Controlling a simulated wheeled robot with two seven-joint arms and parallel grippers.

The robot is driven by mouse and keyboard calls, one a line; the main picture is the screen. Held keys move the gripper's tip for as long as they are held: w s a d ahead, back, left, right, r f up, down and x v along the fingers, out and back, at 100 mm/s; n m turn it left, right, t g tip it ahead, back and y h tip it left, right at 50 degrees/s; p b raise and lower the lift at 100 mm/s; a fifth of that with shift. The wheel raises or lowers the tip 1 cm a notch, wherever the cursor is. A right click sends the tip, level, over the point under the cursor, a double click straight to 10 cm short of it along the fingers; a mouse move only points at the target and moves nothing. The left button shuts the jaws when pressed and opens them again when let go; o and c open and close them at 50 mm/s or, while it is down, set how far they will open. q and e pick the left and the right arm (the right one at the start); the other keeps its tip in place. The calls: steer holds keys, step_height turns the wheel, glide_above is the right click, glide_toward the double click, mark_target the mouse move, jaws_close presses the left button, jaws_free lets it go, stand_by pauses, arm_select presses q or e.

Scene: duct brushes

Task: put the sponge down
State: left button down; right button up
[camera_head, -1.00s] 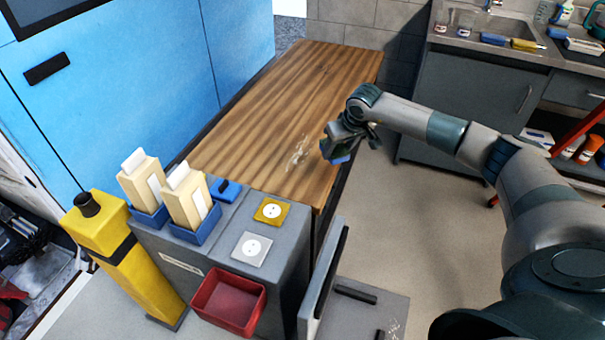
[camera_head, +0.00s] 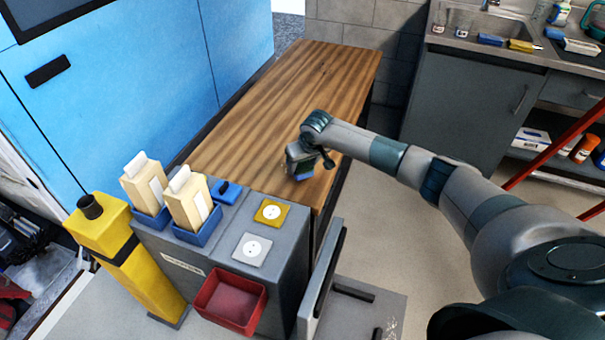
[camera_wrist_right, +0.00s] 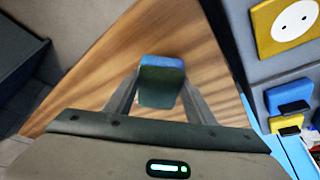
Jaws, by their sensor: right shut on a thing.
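The sponge (camera_wrist_right: 161,84), blue on top and dark green below, sits between the two fingers of my right gripper (camera_wrist_right: 158,95) in the right wrist view. In the head view a small blue part of the sponge (camera_head: 304,178) shows under my right gripper (camera_head: 301,168), which is shut on it over the near right part of the wooden bench top (camera_head: 290,90). I cannot tell whether the sponge touches the wood. My left gripper is not in view.
A grey cabinet (camera_head: 282,262) adjoins the near end of the bench, with a yellow socket plate (camera_head: 271,212), bottles in blue holders and a red bin (camera_head: 229,301). A blue wall stands left. Far right is a sink counter (camera_head: 500,48). Most of the bench is clear.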

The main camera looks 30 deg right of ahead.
steer(key=shift+f, duration=0.1)
steer(key=shift+f, duration=0.3)
step_height(320, 180, down, 3)
steer(key=shift+r+p, duration=0.1)
steer(key=shift+p, duration=0.4)
steer(key=shift+f, duration=0.2)
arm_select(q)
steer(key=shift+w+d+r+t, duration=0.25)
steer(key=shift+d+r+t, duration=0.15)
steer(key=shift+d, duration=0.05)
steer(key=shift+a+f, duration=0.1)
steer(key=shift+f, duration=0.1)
arm_select(e)
steer(key=shift+f, duration=0.1)
steer(key=o, duration=0.9)
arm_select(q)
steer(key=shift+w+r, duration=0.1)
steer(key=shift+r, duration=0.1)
